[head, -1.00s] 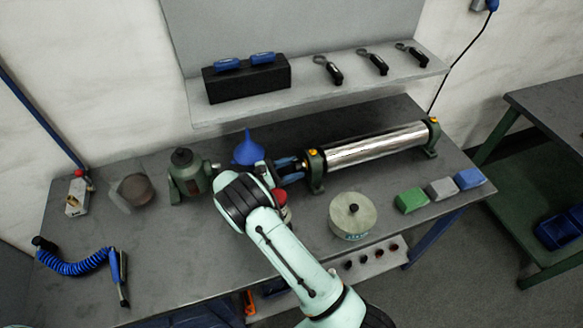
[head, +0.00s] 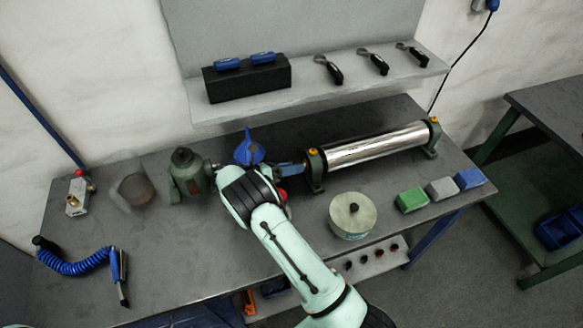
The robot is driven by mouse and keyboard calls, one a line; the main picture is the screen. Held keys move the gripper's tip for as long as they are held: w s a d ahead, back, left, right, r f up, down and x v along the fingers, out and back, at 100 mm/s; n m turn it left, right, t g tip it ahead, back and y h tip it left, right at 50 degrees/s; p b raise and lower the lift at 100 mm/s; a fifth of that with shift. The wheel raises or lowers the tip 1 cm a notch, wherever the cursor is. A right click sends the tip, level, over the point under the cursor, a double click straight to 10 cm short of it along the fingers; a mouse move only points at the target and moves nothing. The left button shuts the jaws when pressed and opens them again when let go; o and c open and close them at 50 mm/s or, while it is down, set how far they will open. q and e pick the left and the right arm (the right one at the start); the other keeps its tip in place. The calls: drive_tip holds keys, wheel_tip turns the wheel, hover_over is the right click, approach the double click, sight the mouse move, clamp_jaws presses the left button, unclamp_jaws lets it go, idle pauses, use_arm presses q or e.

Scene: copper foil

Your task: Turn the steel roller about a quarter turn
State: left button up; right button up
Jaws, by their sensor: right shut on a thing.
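The steel roller (head: 375,147) is a shiny cylinder lying between two dark green end stands at the back right of the bench. My right gripper (head: 291,169) is at the roller's left end, beside the left stand (head: 315,171). Its blue fingers are shut on the roller's end there; the grasped part is mostly hidden by the fingers and wrist. My left gripper is not in view.
A round tin (head: 352,214) is in front of the roller. Green (head: 411,200), grey and blue blocks lie at the right. A shelf (head: 320,89) runs above the roller.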

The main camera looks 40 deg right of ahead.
drive_tip(key=shift+n, duration=0.5)
drive_tip(key=o, duration=1)
drive_tip(key=shift+o, duration=0.2)
drive_tip(key=v, duration=1.3)
drive_tip(key=shift+w+a, duration=0.1)
drive_tip(key=shift+a, duration=0.15)
drive_tip(key=shift+f, duration=0.1)
